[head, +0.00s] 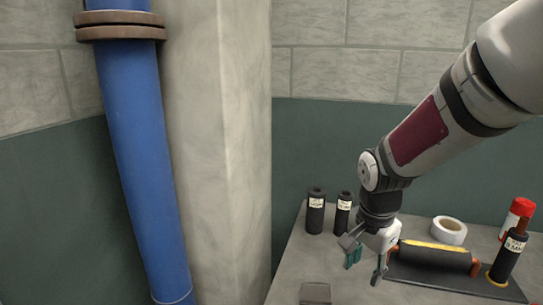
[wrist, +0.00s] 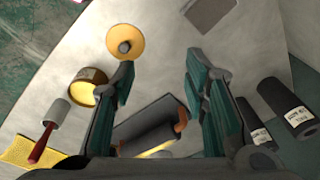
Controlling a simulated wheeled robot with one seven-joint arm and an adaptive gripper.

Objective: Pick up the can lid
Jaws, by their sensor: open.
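A round yellow disc with a grey knob in its middle (wrist: 125,42) looks like the can lid. It lies on the table in the wrist view, just beyond the left fingertip, and I cannot make it out in the head view. A round can with a yellow rim (wrist: 87,85) stands beside it, to the left and lower. My gripper (head: 365,265) is open and empty above the table, left of the dark tray in the head view. In the wrist view its two fingers (wrist: 160,68) are spread wide, with bare table between the tips.
A dark tray (head: 407,276) holds a black cylinder (head: 436,257). Two black bottles (head: 316,212) stand at the back left. A white tape roll (head: 449,231), a red-capped can (head: 518,210) and a black labelled can (head: 507,258) stand right. A blue pipe (head: 145,150) rises left.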

